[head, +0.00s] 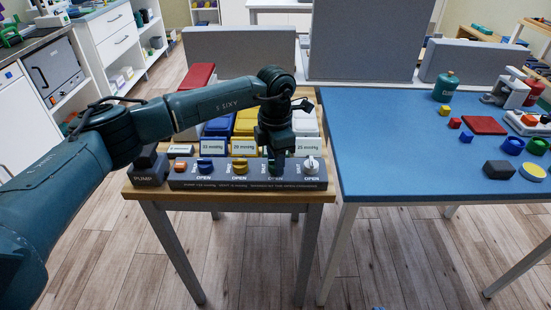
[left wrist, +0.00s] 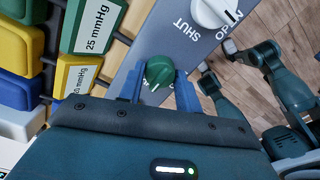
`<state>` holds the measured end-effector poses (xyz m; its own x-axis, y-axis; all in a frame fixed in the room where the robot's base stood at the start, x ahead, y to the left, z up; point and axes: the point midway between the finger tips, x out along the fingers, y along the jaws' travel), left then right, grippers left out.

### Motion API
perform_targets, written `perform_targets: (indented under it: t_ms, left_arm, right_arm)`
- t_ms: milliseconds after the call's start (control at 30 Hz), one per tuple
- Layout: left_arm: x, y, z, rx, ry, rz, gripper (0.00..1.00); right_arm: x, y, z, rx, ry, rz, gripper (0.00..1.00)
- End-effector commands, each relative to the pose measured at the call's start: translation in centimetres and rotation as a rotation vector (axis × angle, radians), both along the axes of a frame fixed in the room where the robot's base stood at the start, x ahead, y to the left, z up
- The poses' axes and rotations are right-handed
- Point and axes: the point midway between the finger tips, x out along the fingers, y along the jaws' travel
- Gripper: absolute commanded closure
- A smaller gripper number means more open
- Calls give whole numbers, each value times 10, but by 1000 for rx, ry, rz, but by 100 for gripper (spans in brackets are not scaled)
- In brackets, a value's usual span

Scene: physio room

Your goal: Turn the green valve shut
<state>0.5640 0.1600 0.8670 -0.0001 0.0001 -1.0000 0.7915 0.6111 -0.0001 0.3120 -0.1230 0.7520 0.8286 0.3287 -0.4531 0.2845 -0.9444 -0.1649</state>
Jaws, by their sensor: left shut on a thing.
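The green valve (left wrist: 159,71) is a round knob with a pale pointer line, on the grey valve panel (head: 222,184). In the left wrist view its line slants toward the lower left, toward my gripper's body. My left gripper (left wrist: 160,88) has its blue fingers on either side of the knob, shut on it. In the head view this gripper (head: 276,170) is at the panel and mostly hides the green valve. The green valve's own SHUT and OPEN marks are hidden in the wrist view.
The white valve (head: 311,165) is close to the right of the green one. The yellow valve (head: 240,166) and blue valve (head: 205,165) are to the left. Labelled boxes (head: 245,122) stand behind the panel. The blue table (head: 370,140) to the right carries loose items.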

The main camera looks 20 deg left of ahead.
Motion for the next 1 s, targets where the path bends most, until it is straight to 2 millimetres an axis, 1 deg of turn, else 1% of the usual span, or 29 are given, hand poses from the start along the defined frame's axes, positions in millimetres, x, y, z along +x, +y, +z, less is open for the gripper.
perform_targets:
  t_ms: [100, 133, 400, 633, 733, 867, 1000]
  left_arm:
    - [1, 0, 2, -2, -4, -2, 89]
    - [1, 0, 2, -2, -4, -2, 65]
    - [0, 0, 1, -1, -2, -1, 45]
    - [0, 0, 1, 0, -1, 0, 45]
    - [1, 0, 7, -1, -2, 0, 45]
    - [1, 0, 28, -2, -4, -1, 45]
    - [1, 0, 60, -2, -6, -1, 45]
  right_arm:
    - [0, 0, -1, -1, 2, 0, 100]
    - [-1, 0, -1, -2, 3, 1, 100]
    - [-2, 0, -4, -4, 9, 1, 100]
    - [-2, 0, -5, -4, 10, 1, 100]
    - [-2, 0, -5, -4, 10, 1, 100]
    - [-2, 0, -5, -3, 9, 1, 100]
    - [-1, 0, -5, 0, 7, 0, 100]
